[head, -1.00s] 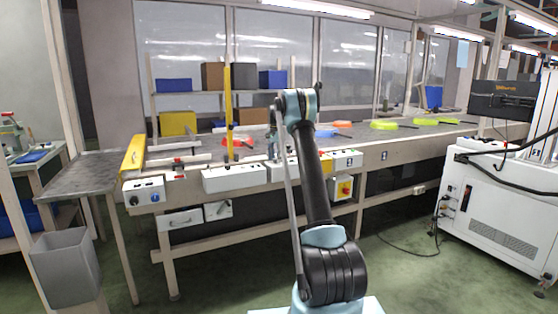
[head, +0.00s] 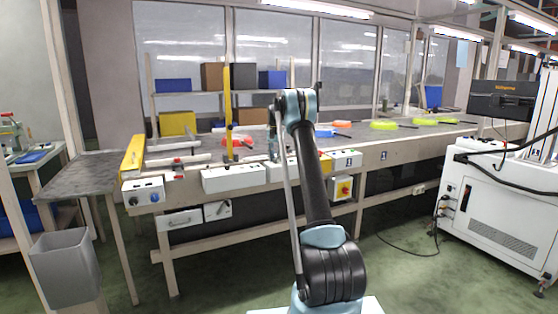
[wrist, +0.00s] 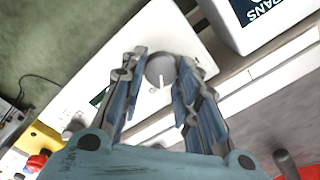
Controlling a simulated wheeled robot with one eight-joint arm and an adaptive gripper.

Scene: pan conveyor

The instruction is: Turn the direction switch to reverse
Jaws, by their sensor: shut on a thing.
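The direction switch (wrist: 160,70) shows in the wrist view as a round grey knob with a white pointer line, on a white control box (wrist: 158,27). My gripper (wrist: 161,84) has its two fingers on either side of the knob, shut on it. The pointer lies between the fingers, roughly along the gripper's length. In the head view the white box front (head: 284,169) shows partly behind my arm, and the knob is hidden there.
A white box with a dark label (wrist: 258,12) stands close to the right of the knob. A red button on yellow (wrist: 37,162) lies at lower left. Coloured pans, one yellow-green (head: 383,125), lie on the conveyor. A yellow post (head: 227,110) rises left of my arm.

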